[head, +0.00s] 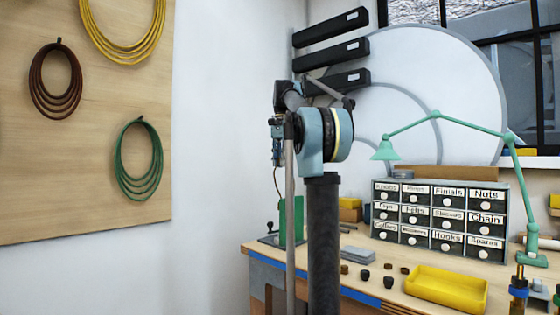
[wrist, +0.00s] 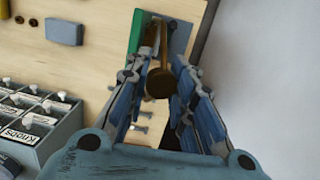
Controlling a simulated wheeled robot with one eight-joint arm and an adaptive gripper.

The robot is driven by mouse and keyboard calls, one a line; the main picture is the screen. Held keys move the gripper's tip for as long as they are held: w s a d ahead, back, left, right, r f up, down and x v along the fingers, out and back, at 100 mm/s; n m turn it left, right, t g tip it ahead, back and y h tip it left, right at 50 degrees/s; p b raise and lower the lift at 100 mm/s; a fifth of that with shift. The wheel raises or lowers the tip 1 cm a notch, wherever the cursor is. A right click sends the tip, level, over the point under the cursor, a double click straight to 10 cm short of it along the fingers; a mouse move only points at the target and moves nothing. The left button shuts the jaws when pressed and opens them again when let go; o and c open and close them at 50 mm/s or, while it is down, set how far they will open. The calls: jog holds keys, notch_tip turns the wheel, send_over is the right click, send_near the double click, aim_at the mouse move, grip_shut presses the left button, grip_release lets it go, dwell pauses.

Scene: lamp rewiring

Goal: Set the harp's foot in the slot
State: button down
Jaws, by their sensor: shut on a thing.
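The harp (wrist: 158,82), a brass-brown piece with a rounded end, is between the fingers of my gripper (wrist: 156,68) in the wrist view. My gripper is shut on it. In the head view my gripper (head: 277,130) is partly hidden by my arm, and a thin brown length of the harp (head: 277,180) hangs below it. A green upright block (head: 291,222) stands on a dark plate at the bench's left end, below my gripper. The block also shows past the fingertips in the wrist view (wrist: 137,31). I cannot make out the slot or the harp's foot.
The wooden bench (head: 385,283) carries a labelled drawer cabinet (head: 440,218), a yellow tray (head: 446,288), a grey block (head: 357,254) and several small dark knobs. A green lamp (head: 437,118) arches over the cabinet. A pegboard with coiled cables (head: 142,158) is at left.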

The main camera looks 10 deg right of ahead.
notch_tip(320, 180, down, 8)
jog(key=shift+f, duration=0.15)
dwell(1.4)
jog(key=shift+f, duration=0.1)
dwell(0.7)
jog(key=shift+s+f, duration=0.1)
jog(key=shift+f, duration=1.95)
dwell(1.0)
jog(key=c, duration=1.3)
grip_release()
notch_tip(320, 180, up, 12)
jog(key=w, duration=0.2)
jog(key=shift+d+f, duration=0.15)
jog(key=shift+d, duration=0.15)
